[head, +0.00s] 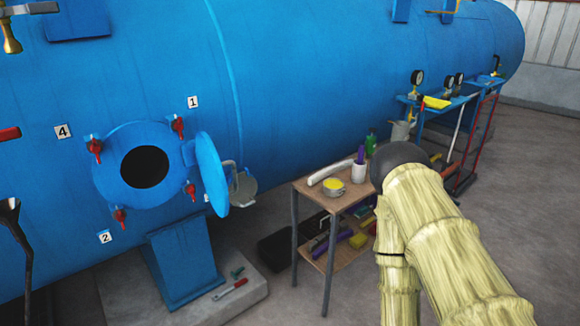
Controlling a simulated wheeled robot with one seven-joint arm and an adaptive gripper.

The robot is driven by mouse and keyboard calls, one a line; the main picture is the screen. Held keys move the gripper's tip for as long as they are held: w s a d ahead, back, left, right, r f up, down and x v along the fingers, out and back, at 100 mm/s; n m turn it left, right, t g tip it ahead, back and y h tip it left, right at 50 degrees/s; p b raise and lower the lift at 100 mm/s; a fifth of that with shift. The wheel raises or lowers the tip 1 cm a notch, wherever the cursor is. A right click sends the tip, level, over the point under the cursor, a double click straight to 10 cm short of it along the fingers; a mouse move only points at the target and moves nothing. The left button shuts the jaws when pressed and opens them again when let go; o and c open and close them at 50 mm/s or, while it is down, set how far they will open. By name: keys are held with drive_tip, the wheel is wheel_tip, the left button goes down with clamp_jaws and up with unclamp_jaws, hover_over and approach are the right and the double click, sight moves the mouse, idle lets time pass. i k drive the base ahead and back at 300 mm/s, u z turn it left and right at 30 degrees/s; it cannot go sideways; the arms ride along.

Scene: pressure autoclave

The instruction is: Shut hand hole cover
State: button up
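The hand hole (145,167) is a dark round opening in a blue flanged ring on the side of the big blue vessel. Its blue disc cover (211,174) stands open, swung out on the right side of the ring and seen nearly edge-on. Several red-handled clamps sit around the ring, such as the upper left one (95,149), the upper right one (179,126) and the lower left one (119,216). My pale yellow arm is at the lower right, well away from the cover. My gripper is not visible.
A grey metal fitting (243,187) is just behind the cover. A blue support foot (184,262) is below the hole. A blue bench (437,108) with gauges stands farther right.

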sight(210, 166)
drive_tip(key=z, duration=0.85)
drive_tip(key=i, duration=1.4)
drive_tip(key=u, duration=2.05)
